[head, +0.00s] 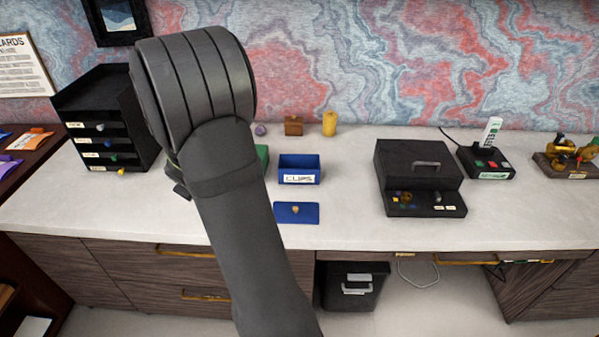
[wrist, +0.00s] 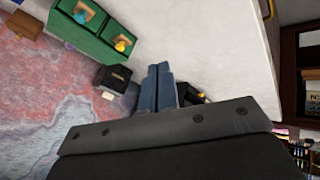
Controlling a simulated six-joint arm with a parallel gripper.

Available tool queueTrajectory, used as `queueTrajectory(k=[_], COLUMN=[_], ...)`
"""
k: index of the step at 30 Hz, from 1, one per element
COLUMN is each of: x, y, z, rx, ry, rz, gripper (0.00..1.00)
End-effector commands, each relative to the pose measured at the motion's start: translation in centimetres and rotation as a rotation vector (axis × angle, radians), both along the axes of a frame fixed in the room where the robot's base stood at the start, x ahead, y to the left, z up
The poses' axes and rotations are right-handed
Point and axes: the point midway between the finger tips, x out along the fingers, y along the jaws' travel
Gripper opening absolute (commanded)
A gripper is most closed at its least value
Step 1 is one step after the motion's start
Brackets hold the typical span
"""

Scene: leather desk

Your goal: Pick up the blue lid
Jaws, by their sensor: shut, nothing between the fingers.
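The blue lid (head: 306,217) lies flat on the pale desk in the head view, with a small tan knob on top. It lies just in front of the open blue box (head: 299,179) labelled CLIPS. The lid does not show in the wrist view. My gripper (wrist: 158,68) is shut and empty, its two fingers together. In the head view my gripper is mostly hidden behind my arm, with a dark part (head: 178,187) showing left of the lid and apart from it.
A green container (wrist: 100,48) holds blue and yellow items; my arm partly covers it in the head view. Black drawers (head: 105,115) stand left, a black case (head: 420,170) right. An orange-yellow cylinder (head: 329,124) and brown block (head: 293,126) stand behind. Desk between lid and case is clear.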

Motion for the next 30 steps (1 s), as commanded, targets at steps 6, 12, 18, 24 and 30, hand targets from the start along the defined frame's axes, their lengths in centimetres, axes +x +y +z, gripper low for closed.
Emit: queueTrajectory(k=[6,12,18,24,30], x=[0.0,0.0,0.3,1.5,2.0], y=[0.0,0.0,-1.0,-5.5,-10.9], z=[0.0,0.0,0.1,0.5,1.0], rx=[0.0,0.0,-0.05,-0.285,-0.552], ry=[0.0,0.0,-0.005,-0.002,0.055], rz=[0.0,0.0,0.028,0.179,0.397], gripper=[0.43,0.43,0.43,0.43,0.43])
